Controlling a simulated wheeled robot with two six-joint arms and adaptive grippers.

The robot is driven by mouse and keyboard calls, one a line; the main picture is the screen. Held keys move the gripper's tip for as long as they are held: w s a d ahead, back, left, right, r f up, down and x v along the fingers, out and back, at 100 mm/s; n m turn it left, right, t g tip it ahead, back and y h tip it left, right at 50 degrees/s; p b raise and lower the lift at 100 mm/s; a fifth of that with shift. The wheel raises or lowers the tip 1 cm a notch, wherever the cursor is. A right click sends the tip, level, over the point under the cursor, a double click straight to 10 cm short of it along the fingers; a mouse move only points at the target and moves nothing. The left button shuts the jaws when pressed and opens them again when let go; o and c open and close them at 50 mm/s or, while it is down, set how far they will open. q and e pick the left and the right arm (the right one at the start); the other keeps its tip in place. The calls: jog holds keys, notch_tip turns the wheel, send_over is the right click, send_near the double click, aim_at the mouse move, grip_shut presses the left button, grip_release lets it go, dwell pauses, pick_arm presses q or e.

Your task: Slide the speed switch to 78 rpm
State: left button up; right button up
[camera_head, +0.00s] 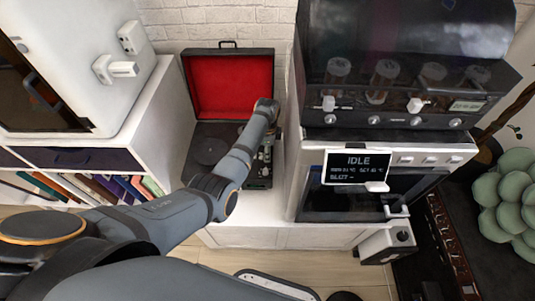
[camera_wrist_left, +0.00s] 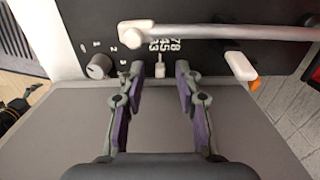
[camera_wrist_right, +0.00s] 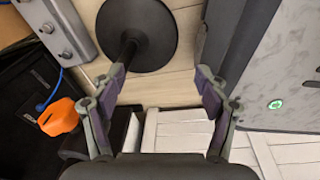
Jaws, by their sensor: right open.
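The record player (camera_head: 215,150) stands with its red-lined lid open, and my left arm reaches over its right side. In the left wrist view, the speed switch (camera_wrist_left: 160,69) is a small pale slider below the printed speed numbers (camera_wrist_left: 164,44). It sits roughly under the middle of them; I cannot tell its exact setting. My left gripper (camera_wrist_left: 159,71) is open, one fingertip on each side of the slider, with gaps visible. In the head view this gripper (camera_head: 264,152) is small and partly hidden by its arm. My right gripper (camera_wrist_right: 159,75) is open and empty above the floor.
The silver tonearm (camera_wrist_left: 230,33) crosses just beyond the switch. A round knob (camera_wrist_left: 98,66) sits left of the switch and a white lever (camera_wrist_left: 240,66) right. In the head view, an appliance (camera_head: 395,170) marked IDLE stands right of the player, a white cabinet (camera_head: 165,120) left.

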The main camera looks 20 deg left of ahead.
pick_arm(q)
jog(key=shift+f, duration=0.15)
grip_shut()
dwell(0.4)
